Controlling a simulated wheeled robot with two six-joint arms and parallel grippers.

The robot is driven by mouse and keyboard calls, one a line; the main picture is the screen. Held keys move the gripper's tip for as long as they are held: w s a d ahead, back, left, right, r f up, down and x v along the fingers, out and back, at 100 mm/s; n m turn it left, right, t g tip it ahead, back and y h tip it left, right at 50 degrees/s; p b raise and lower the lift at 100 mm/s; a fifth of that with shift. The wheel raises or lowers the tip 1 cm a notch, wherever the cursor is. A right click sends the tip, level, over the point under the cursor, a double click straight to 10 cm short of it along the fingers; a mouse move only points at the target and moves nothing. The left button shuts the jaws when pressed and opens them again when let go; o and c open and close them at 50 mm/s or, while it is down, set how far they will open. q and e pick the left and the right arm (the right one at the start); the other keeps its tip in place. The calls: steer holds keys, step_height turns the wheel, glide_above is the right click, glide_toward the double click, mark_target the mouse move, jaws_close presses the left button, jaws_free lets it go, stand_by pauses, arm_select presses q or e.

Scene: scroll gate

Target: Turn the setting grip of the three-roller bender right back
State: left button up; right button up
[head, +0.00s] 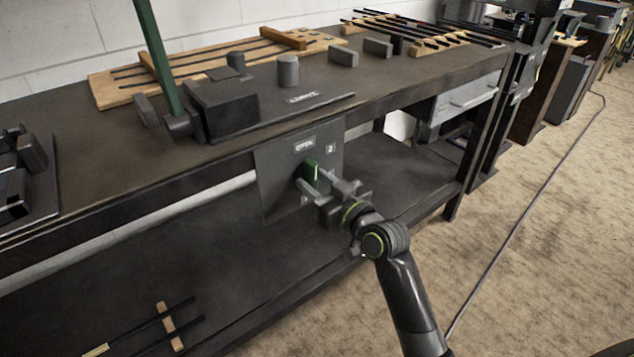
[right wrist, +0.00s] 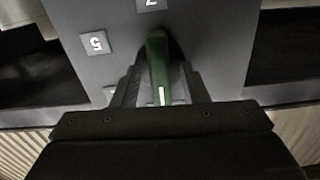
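The setting grip (head: 310,171) is a green lever on a dark grey plate (head: 277,178) fixed to the bench front below the bender. It also shows in the right wrist view (right wrist: 158,68), with a white line near its lower end. My right gripper (head: 319,181) is at the plate with its fingers on either side of the grip. In the right wrist view (right wrist: 159,88) gaps show between the fingers and the grip, so it is open around it. The three-roller bender (head: 222,108) stands on the bench above, with a long green bar. My left gripper is not in view.
Small number labels (right wrist: 97,43) sit on the plate around the grip. The bench (head: 70,160) has a lower shelf (head: 400,175) behind and below my right arm.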

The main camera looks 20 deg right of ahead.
steer(key=shift+s, duration=0.1)
steer(key=p+v, duration=0.1)
steer(key=v, duration=1.6)
steer(key=shift+s, duration=0.1)
